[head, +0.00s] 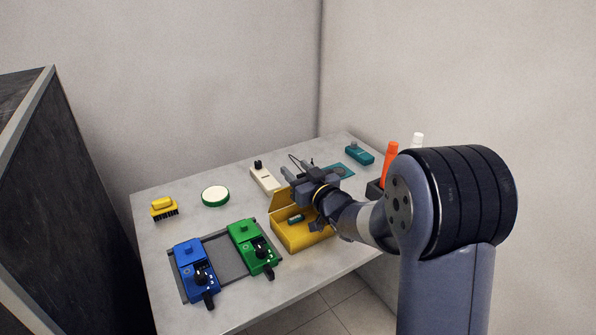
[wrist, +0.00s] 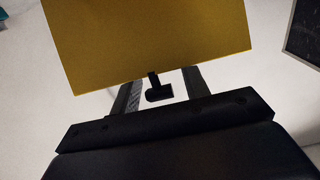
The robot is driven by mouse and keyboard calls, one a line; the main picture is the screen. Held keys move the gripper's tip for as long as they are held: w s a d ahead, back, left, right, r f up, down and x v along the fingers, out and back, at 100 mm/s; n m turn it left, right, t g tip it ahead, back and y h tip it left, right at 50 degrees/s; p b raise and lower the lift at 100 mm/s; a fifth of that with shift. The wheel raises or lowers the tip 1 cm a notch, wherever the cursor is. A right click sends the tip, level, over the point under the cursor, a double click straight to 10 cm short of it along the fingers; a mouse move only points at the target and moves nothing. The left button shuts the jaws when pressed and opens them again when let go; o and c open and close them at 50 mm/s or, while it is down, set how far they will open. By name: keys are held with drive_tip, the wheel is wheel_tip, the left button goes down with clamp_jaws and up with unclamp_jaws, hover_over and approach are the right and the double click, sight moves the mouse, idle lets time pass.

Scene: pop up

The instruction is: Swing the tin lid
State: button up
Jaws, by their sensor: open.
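The yellow tin (head: 305,238) stands on the table, with its lid (head: 283,205) raised at the back left side. A small teal object (head: 296,219) lies inside the tin. My gripper (head: 300,180) is above the tin, close to the upper edge of the lid. In the wrist view the yellow lid (wrist: 150,40) fills the upper middle. The open fingers of my gripper (wrist: 160,92) reach towards its lower edge, with a small black tab (wrist: 158,92) between them. I cannot tell whether the fingers touch the lid.
A blue device (head: 195,265) and a green device (head: 250,247) sit on a grey tray (head: 222,258) left of the tin. Behind are a white device (head: 265,180), a green-rimmed disc (head: 215,196) and a yellow brush (head: 163,208). An orange bottle (head: 390,163) stands right.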

clamp_jaws()
idle(0.4)
